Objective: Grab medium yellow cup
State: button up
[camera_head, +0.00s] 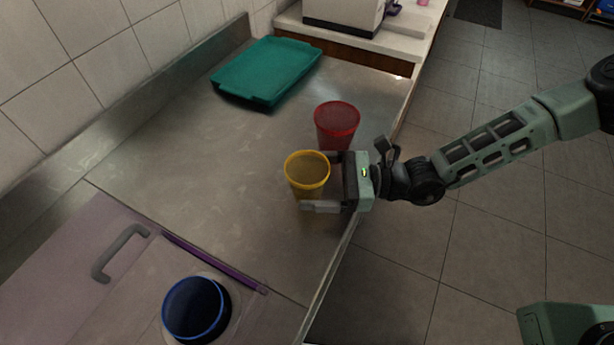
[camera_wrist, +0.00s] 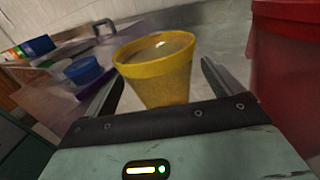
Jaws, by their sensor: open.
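The yellow cup (camera_head: 307,172) stands upright on the metal counter near its right edge. In the wrist view the yellow cup (camera_wrist: 157,72) sits between the two fingers, with its rim above them. My gripper (camera_head: 322,181) is open around the cup, with one finger on each side of it. The cup's base is hidden behind the gripper body in the wrist view.
A red cup (camera_head: 336,124) stands just behind the yellow cup, close to my gripper. A teal tray (camera_head: 268,72) lies at the back left. A blue cup (camera_head: 194,308) stands at the front, by a purple lid with a grey handle (camera_head: 121,252). The counter's left middle is clear.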

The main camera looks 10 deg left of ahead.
jog(key=shift+a, duration=0.8)
jog(key=c, duration=1)
jog(key=shift+r, duration=0.1)
